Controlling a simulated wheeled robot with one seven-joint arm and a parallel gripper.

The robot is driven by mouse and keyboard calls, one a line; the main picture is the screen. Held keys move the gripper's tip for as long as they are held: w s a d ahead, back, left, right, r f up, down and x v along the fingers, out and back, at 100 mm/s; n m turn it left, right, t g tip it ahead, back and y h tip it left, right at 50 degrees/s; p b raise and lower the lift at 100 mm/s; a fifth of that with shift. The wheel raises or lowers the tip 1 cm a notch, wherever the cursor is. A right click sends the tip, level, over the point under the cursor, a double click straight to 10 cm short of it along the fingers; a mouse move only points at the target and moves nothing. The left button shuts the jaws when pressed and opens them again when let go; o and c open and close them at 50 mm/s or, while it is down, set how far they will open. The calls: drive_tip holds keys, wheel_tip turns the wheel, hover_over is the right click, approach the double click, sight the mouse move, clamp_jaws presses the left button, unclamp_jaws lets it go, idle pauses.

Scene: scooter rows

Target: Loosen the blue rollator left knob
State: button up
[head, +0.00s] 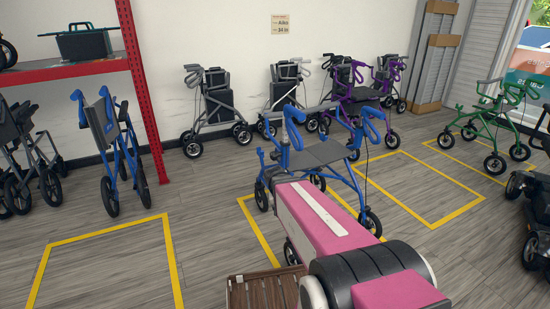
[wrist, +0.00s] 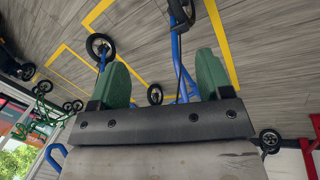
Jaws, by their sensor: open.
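An open blue rollator (head: 322,154) with a dark seat stands upright in the middle of the head view, in a yellow floor outline. Its left knob is too small to make out, and my pink arm covers part of the frame's lower front. In the wrist view, its blue tubes (wrist: 176,52) and dark wheels show beyond and between my fingers. My gripper (wrist: 165,80) has two green fingertips, set wide apart with nothing between them.
A second, folded blue rollator (head: 121,160) stands at left by a red shelf (head: 66,73). Grey and purple rollators line the wall. A green rollator (head: 487,125) is at right. A brown slatted crate (head: 262,290) lies beside my arm. The left yellow outline is empty.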

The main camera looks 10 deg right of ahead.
drive_tip(key=w+m+h, duration=0.2)
drive_tip(key=w+h, duration=0.1)
drive_tip(key=w, duration=0.4)
drive_tip(key=m+t+h, duration=0.5)
drive_tip(key=m+h, duration=0.3)
drive_tip(key=h, duration=0.3)
approach(271, 158)
drive_tip(key=d, duration=0.2)
drive_tip(key=x, duration=1)
drive_tip(key=shift+w+d+r, duration=0.1)
drive_tip(key=shift+d+r, duration=0.15)
drive_tip(key=c, duration=0.9)
